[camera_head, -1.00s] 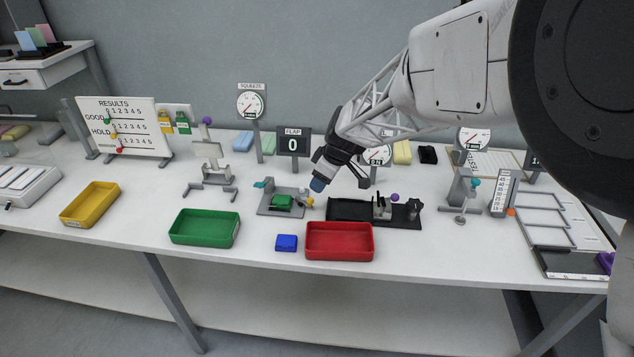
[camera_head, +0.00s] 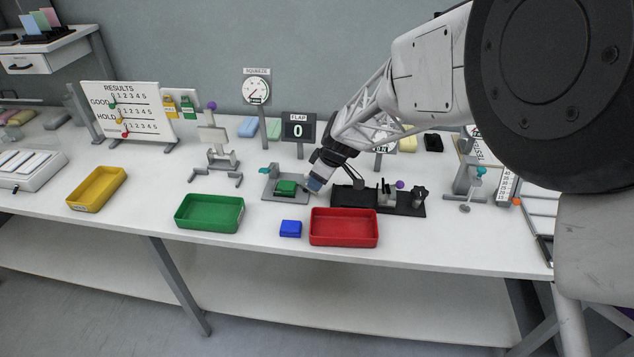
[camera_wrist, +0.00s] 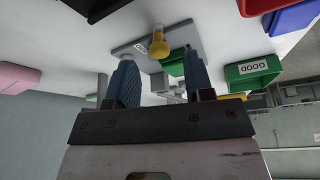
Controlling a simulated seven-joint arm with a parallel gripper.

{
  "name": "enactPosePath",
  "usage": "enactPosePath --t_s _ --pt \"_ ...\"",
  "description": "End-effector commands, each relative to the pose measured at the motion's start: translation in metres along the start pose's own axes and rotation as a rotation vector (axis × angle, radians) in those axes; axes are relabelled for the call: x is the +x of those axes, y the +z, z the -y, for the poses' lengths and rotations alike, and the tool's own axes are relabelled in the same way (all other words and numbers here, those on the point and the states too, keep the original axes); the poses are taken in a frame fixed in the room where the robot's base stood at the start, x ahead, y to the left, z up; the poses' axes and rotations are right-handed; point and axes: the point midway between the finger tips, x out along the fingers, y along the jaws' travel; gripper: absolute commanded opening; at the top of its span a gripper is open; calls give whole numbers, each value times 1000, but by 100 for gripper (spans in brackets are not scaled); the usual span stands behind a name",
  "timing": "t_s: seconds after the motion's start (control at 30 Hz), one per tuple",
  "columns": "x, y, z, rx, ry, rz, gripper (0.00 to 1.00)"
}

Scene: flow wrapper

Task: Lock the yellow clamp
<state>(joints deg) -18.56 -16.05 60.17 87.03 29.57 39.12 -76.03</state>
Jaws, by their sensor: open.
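The yellow clamp (camera_wrist: 159,46) shows in the wrist view as a round yellow knob on a short stem, at the edge of a grey plate (camera_wrist: 125,49). In the head view my gripper hides most or all of it. My gripper (camera_wrist: 160,68) is open, with its two blue fingers spread. The knob appears between and just past the fingertips, with no visible contact. In the head view my gripper (camera_head: 314,186) is at the right edge of the fixture plate (camera_head: 272,196). A green block (camera_head: 286,187) sits on that plate.
A black base (camera_head: 352,197) with small uprights stands just right of my gripper. A red tray (camera_head: 343,241), a blue block (camera_head: 290,229) and a green tray (camera_head: 176,222) lie in front. A teal knob (camera_head: 264,170) is at the plate's left.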

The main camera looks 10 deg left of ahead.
Motion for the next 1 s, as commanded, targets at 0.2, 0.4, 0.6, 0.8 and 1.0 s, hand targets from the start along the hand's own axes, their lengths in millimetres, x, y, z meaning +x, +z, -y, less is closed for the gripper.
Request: enactPosePath --t_s 0.2,0.4,0.6,0.8,1.0 --pt "15 0 0 0 -1 0 48" --pt "17 0 0 0 0 0 48" --pt "17 0 0 0 0 0 40" --pt "17 0 0 0 0 0 9" --pt "17 0 0 2 1 0 0"
